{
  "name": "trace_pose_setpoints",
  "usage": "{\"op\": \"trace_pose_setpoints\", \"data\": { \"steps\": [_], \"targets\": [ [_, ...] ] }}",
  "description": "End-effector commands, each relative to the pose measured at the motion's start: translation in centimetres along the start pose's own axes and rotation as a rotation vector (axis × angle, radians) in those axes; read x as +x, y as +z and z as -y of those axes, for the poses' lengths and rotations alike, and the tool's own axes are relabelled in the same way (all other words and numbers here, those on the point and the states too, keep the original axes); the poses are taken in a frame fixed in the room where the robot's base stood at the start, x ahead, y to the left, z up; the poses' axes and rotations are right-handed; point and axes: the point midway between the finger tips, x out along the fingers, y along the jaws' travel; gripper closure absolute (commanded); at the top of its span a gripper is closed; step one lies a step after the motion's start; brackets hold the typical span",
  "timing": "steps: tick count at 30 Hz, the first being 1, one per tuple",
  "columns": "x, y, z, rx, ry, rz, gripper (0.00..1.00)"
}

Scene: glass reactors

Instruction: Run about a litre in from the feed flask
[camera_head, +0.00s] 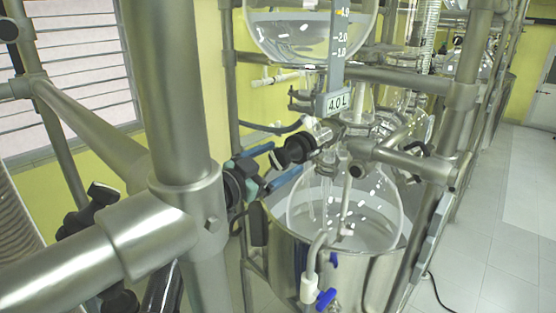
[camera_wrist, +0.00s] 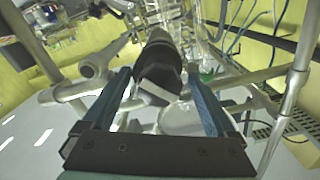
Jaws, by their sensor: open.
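The feed flask (camera_head: 285,38) is the round glass vessel at the top of the head view, cut off by the frame, with clear liquid in it. A scale beside it shows marks 1.0 and 2.0, and a plate (camera_head: 338,103) below reads 4.0 L. A black valve knob (camera_head: 295,150) sits below the flask on the glass line. My gripper (camera_head: 288,158) is open, its blue fingers pointing at the knob. In the wrist view the knob (camera_wrist: 158,68) lies between the open fingers (camera_wrist: 160,74); I cannot tell whether they touch it. The glass reactor vessel (camera_head: 370,205) stands below.
A metal bath (camera_head: 340,262) surrounds the reactor vessel. A blue-handled drain valve (camera_head: 326,298) is at its front. Thick steel frame pipes (camera_head: 178,100) cross the left and stand close to my arm. The tiled floor (camera_head: 495,230) at right is mostly free, with a black cable.

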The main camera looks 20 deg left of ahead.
Motion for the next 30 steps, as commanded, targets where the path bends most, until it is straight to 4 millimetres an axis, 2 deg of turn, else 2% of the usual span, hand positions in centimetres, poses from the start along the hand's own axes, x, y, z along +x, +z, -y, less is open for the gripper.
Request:
{"op": "trace_pose_setpoints", "data": {
  "steps": [2,15,16,23,30],
  "targets": [
    [-0.02,0.00,0.00,0.000,0.000,0.000,0.12],
    [-0.04,0.01,0.00,0.000,0.000,0.000,0.91],
    [-0.04,0.02,0.00,0.000,0.000,0.000,0.94],
    [-0.05,0.01,0.03,0.021,0.000,0.000,0.94],
    [-0.07,0.04,0.09,0.132,-0.001,0.002,0.94]
  ]
}}
